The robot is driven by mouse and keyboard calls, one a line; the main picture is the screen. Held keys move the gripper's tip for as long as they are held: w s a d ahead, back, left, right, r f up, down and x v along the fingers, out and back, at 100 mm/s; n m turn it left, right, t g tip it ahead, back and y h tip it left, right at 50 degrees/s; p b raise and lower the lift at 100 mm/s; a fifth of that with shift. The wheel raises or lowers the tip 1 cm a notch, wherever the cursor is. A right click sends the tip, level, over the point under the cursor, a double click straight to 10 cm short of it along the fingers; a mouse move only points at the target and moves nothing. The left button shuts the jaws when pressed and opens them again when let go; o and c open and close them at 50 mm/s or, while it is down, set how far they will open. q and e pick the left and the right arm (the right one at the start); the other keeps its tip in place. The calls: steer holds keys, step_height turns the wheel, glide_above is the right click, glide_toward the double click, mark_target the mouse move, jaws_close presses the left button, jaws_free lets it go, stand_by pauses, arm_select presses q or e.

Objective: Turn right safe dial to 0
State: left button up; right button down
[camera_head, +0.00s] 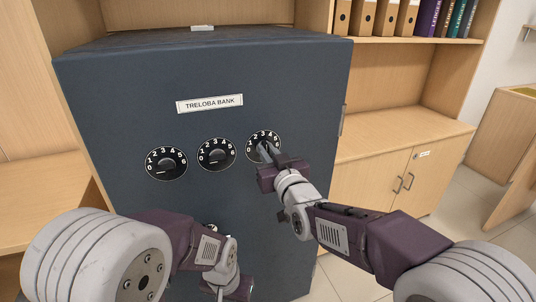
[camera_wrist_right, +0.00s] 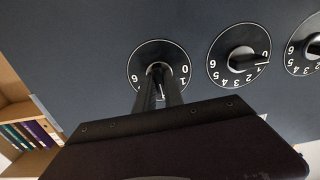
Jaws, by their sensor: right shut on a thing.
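The right dial (camera_head: 251,157) is black with white numbers 0 to 6. It is on the front of the dark blue safe (camera_head: 120,110). My right gripper (camera_head: 268,152) is shut on the dial's knob and covers part of the face. In the right wrist view the dial (camera_wrist_right: 137,62) appears upside down, with my right gripper (camera_wrist_right: 161,88) on its knob. A white pointer mark shows between the fingers, aimed away from 0 toward the middle numbers; the fingers hide the exact number. My left gripper (camera_head: 232,287) is low in front of the safe; its fingertips are not clear.
A middle dial (camera_head: 217,143) and a left dial (camera_head: 166,150) sit beside the right dial, below the TRELOBA BANK label (camera_head: 210,103). A wooden cabinet (camera_head: 390,165) stands to the right, with binders (camera_head: 375,18) on a shelf above. A wooden counter (camera_head: 45,205) stands at left.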

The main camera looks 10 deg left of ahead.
steer(key=shift+s+a+f+n, duration=0.1)
steer(key=shift+n, duration=2.8)
steer(key=shift+a+f+n, duration=0.1)
steer(key=shift+f+n, duration=0.05)
steer(key=shift+n, duration=2.75)
steer(key=shift+s+f+n, duration=0.1)
steer(key=shift+n, duration=2.8)
steer(key=c, duration=1.4)
jaws_free()
steer(key=shift+c, duration=0.2)
steer(key=v, duration=0.9)
steer(key=shift+p, duration=0.4)
